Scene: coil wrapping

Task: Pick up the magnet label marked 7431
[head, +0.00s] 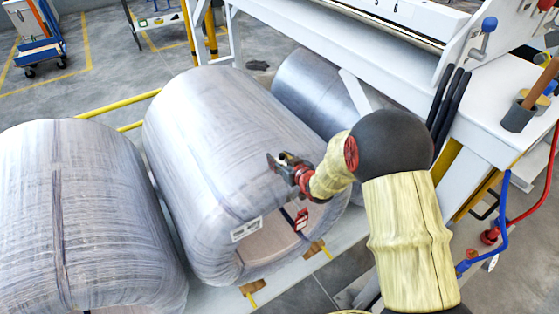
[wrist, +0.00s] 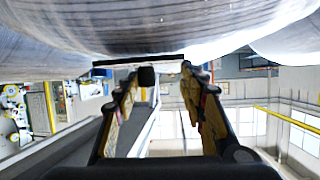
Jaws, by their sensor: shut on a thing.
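My gripper (head: 282,162) is at the near right side of the middle wrapped coil (head: 205,130). In the wrist view my gripper (wrist: 158,76) has its two fingers on either side of a small black block (wrist: 147,77) under a thin dark plate (wrist: 138,60). I take this to be a magnet label seen edge-on; its face and number are hidden. The plate is close to the coil's grey surface (wrist: 160,25); I cannot tell if it touches. A white label (head: 246,229) lies on the coil's lower edge, its print too small to read. A red tag (head: 302,219) is right of it.
Another wrapped coil (head: 75,215) stands at the left and a bare grey one (head: 310,90) behind. Yellow rails (head: 118,104) run behind the coils. Open floor (head: 105,50) is at the far left.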

